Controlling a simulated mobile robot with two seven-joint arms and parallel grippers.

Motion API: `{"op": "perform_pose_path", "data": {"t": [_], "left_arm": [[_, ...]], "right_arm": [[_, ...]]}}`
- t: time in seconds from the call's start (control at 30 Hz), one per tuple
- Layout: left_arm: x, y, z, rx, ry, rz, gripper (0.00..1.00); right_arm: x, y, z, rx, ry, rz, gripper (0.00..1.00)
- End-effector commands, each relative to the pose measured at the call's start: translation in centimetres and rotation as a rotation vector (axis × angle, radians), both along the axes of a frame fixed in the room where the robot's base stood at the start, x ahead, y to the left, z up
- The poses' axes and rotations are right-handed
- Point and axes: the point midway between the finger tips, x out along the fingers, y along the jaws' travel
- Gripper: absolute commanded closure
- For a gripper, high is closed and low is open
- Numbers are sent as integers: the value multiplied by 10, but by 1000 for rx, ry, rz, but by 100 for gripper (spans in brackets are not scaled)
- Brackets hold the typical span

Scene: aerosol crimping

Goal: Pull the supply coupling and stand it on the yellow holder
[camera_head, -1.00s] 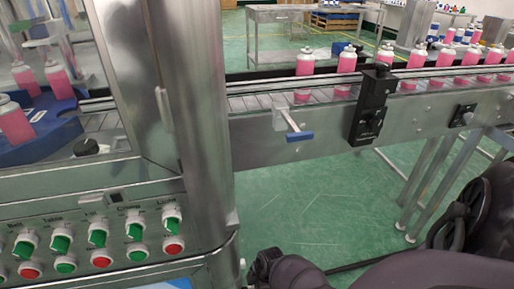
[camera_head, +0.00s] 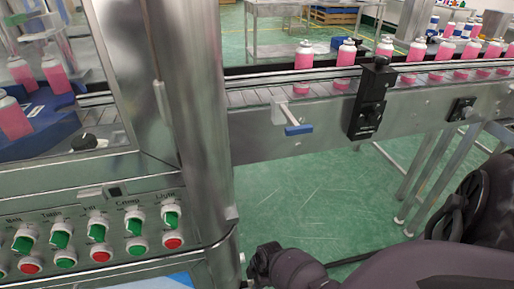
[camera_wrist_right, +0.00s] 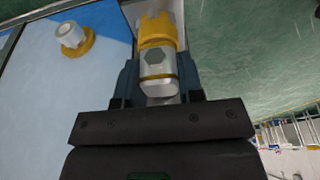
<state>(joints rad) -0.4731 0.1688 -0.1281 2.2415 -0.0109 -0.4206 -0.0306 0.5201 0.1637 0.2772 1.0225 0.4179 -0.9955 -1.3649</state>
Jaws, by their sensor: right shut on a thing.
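In the right wrist view my right gripper (camera_wrist_right: 158,92) is shut on the supply coupling (camera_wrist_right: 158,64), a silver-grey piece with a thin yellow band near my fingers. A yellow collar (camera_wrist_right: 157,30) is at its far end. Whether the coupling is still joined to something there cannot be told. To the left, a yellow round base with a pale cylinder on it (camera_wrist_right: 75,40), likely the yellow holder, stands on a blue surface (camera_wrist_right: 35,80), apart from the coupling. In the head view only part of my right arm shows at the bottom. My left gripper is not in view.
A machine panel with green and red buttons (camera_head: 90,240) stands at left in the head view. A conveyor (camera_head: 300,135) carries pink bottles (camera_head: 303,58) behind it. A black sensor block (camera_head: 368,98) and a blue-tipped bracket (camera_head: 298,130) stick out. Open green floor lies below.

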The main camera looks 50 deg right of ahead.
Motion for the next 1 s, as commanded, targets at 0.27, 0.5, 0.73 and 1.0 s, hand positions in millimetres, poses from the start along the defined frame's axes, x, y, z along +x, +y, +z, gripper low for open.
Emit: {"op": "perform_pose_path", "data": {"t": [0.27, 0.5, 0.73, 1.0], "left_arm": [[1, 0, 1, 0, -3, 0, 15], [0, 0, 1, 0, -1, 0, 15], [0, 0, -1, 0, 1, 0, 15], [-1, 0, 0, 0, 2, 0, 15]], "right_arm": [[0, 0, 0, -1, 0, 1, 100], [0, 0, 0, 0, 0, 0, 100], [0, 0, -2, 0, 1, 0, 61], [0, 0, -1, 0, 0, 0, 36]]}}
